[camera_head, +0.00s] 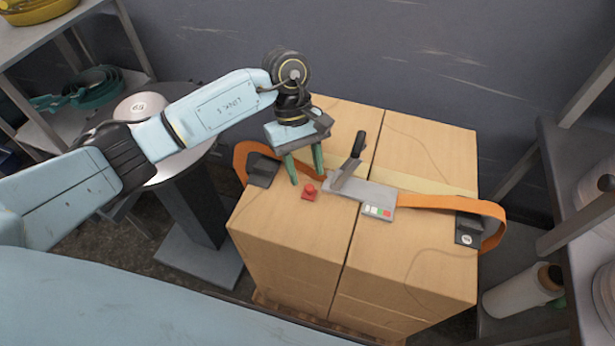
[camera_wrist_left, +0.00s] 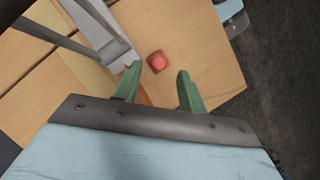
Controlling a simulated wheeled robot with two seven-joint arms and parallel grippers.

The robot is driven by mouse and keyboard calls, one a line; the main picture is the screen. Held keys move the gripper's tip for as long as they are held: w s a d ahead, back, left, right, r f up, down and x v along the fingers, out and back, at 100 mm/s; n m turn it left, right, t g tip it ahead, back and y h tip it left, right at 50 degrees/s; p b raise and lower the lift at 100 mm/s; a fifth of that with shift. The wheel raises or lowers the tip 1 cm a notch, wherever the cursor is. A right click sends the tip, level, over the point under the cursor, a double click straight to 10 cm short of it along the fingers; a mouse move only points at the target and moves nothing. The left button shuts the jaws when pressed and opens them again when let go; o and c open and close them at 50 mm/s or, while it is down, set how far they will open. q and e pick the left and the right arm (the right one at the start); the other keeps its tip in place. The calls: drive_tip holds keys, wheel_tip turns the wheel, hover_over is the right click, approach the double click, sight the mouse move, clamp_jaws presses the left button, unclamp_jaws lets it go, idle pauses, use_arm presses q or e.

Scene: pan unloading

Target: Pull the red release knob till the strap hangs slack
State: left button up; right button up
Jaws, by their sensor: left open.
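The red release knob (camera_head: 310,191) stands on the carton top, just left of the grey ratchet buckle (camera_head: 362,193). In the left wrist view the knob (camera_wrist_left: 157,62) lies beyond and between the fingertips, apart from them. My left gripper (camera_head: 308,177) is open, with two green fingers pointing down close behind the knob; it also shows in the left wrist view (camera_wrist_left: 160,74). The orange strap (camera_head: 440,202) runs over the cartons and bows out in loops at both ends. Its part behind my left gripper is hidden. My right gripper is not in view.
The cartons (camera_head: 410,255) stand side by side. Dark corner protectors sit at the left (camera_head: 263,170) and right (camera_head: 468,229). The black buckle lever (camera_head: 350,158) rises beside my gripper. A shelf (camera_head: 566,185) stands at right, a round pedestal table (camera_head: 170,172) at left.

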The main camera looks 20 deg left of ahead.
sight(309, 191)
use_arm(q)
drive_tip(key=shift+x, duration=1.35)
drive_tip(key=shift+c, duration=0.4)
clamp_jaws()
